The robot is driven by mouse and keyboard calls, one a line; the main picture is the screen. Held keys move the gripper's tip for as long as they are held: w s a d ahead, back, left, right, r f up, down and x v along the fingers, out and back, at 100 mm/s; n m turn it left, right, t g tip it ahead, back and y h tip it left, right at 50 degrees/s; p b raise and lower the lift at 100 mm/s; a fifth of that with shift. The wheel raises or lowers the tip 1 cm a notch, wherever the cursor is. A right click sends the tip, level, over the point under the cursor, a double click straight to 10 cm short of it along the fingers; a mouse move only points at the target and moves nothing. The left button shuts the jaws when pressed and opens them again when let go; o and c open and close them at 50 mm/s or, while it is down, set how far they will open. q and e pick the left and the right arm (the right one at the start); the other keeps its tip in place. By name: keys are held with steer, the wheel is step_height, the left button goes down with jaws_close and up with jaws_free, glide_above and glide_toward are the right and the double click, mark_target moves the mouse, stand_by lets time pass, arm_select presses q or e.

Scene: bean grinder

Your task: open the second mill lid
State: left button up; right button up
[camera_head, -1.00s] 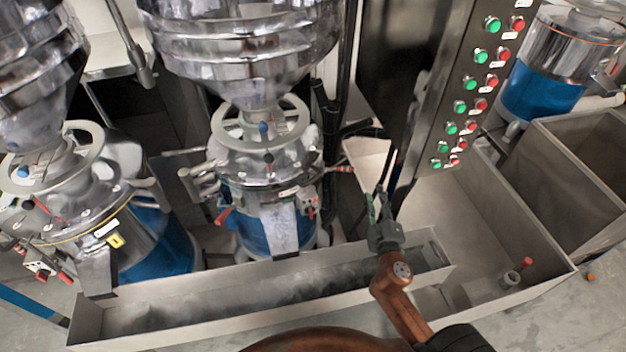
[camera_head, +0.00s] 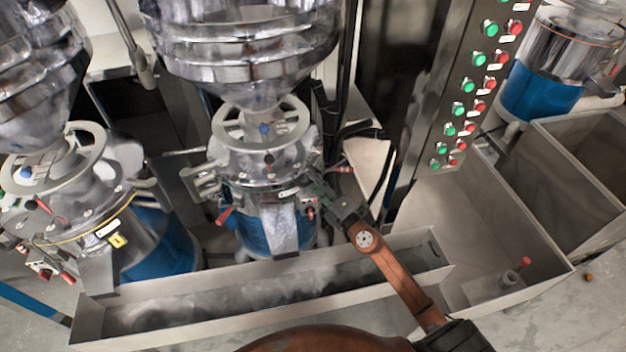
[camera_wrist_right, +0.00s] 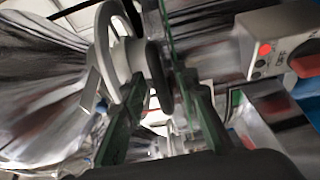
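The mill in the middle (camera_head: 265,165) has a pale handwheel (camera_head: 222,130) under a steel hopper, a steel body and a blue base. I cannot make out a separate lid edge, and no opening shows. My right gripper (camera_head: 318,190) is at the right side of this mill's steel body; I cannot tell whether it touches. In the right wrist view the two green-edged fingers of the gripper (camera_wrist_right: 152,85) stand apart, with blurred mill parts beyond them. A grey box with a red button (camera_wrist_right: 265,48) is at the upper right there. My left gripper is not in view.
Another mill (camera_head: 75,205) stands at the left. A long metal trough (camera_head: 215,328) runs in front of the mills. A panel of green and red buttons (camera_head: 470,90) rises at the right, above an open metal bin (camera_head: 540,270). A red-tipped lever (camera_head: 345,169) sticks out above my right gripper.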

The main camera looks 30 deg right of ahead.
steer(key=shift+w+a, duration=0.1)
steer(key=shift+w, duration=0.35)
steer(key=shift+c, duration=0.2)
jaws_close()
